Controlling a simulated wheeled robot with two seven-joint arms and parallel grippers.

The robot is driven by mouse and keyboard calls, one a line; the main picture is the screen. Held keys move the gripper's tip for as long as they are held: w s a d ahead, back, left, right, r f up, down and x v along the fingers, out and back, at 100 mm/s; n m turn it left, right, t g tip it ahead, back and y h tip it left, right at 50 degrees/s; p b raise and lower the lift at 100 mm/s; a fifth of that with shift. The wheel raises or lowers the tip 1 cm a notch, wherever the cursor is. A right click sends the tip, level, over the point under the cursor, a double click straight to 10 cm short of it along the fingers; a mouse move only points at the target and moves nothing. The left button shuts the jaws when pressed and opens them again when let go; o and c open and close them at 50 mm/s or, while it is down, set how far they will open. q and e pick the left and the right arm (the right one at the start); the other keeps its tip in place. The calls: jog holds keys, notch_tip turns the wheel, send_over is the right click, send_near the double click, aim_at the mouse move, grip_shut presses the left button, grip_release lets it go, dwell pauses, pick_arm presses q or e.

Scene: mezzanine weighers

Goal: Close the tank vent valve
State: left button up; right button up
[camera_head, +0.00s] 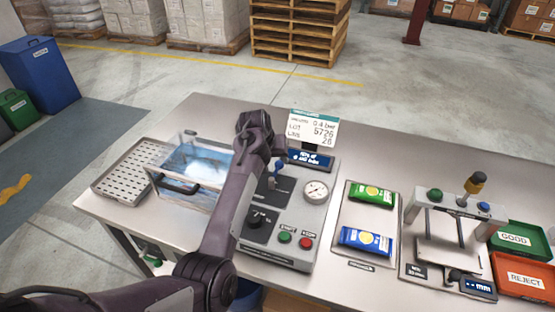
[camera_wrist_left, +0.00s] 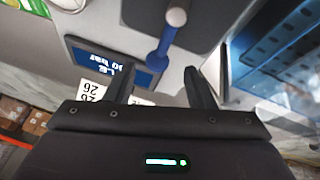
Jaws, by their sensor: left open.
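The blue vent valve lever (camera_head: 279,166) is on the upper part of the grey control panel (camera_head: 318,218), beside the clear tank (camera_head: 198,160). My left gripper (camera_head: 273,153) is over the panel's upper left, largely hidden by my own arm. In the left wrist view its two fingers (camera_wrist_left: 157,80) are apart, with nothing clamped. Whether either finger touches the lever cannot be told. My right gripper is out of view.
The panel carries a gauge (camera_head: 316,191), a black knob (camera_head: 257,218), a green button (camera_head: 285,237) and a red button (camera_head: 306,243). A small display (camera_head: 311,161) and a sign (camera_head: 312,129) stand behind. Green and blue packets lie on a tray (camera_head: 348,222) to the right.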

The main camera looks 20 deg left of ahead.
aim_at(278, 163)
pick_arm(q)
jog(key=x, duration=0.2)
jog(key=shift+w+d+f, duration=0.2)
jog(key=shift+w+f, duration=0.05)
jog(key=shift+w, duration=0.1)
jog(key=shift+w+f, duration=0.2)
jog(key=shift+f, duration=0.25)
jog(key=c, duration=0.7)
grip_shut()
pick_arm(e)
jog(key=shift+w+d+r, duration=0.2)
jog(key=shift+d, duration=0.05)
